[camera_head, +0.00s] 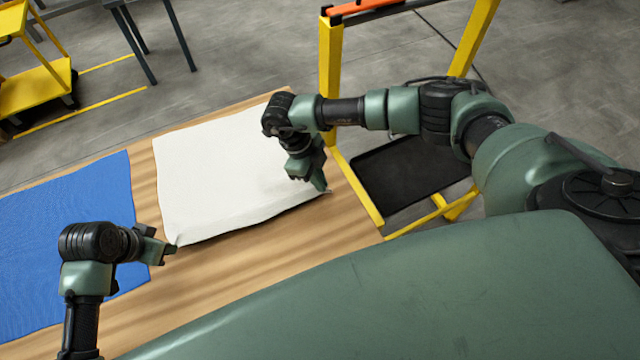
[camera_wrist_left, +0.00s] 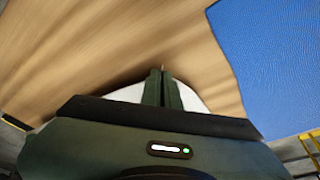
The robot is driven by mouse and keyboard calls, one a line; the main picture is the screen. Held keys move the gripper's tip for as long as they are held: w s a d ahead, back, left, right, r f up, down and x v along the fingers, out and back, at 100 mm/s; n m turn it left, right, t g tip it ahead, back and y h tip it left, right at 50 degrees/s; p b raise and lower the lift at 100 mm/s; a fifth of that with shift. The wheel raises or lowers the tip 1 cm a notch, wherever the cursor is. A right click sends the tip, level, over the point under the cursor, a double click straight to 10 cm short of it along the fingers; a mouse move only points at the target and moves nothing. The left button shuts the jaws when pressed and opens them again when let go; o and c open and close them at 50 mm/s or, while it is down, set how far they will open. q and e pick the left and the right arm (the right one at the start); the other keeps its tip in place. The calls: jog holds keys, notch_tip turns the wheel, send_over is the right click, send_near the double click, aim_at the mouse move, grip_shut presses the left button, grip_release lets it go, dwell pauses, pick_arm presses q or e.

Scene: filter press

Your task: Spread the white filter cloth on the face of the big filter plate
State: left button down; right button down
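The white filter cloth (camera_head: 215,170) lies spread on a wooden table (camera_head: 215,275). Its near edge looks slightly raised, with a shadow beneath. My left gripper (camera_head: 172,247) is at the cloth's near left corner. In the left wrist view its fingers (camera_wrist_left: 162,88) are together, with white cloth (camera_wrist_left: 190,98) showing on both sides, so it is shut on that corner. My right gripper (camera_head: 322,186) points down at the near right corner, and its fingers look closed on the cloth there. I cannot make out the big filter plate in either view.
A blue cloth (camera_head: 75,225) lies on the table to the left. A yellow frame (camera_head: 331,75) with an orange bar (camera_head: 365,6) and a black tray (camera_head: 405,175) stands right of the table. A yellow cart (camera_head: 40,85) is far left. Open floor lies behind.

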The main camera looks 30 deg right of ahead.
jog(key=shift+r, duration=0.4)
pick_arm(q)
jog(key=shift+a, duration=0.1)
jog(key=shift+r, duration=0.1)
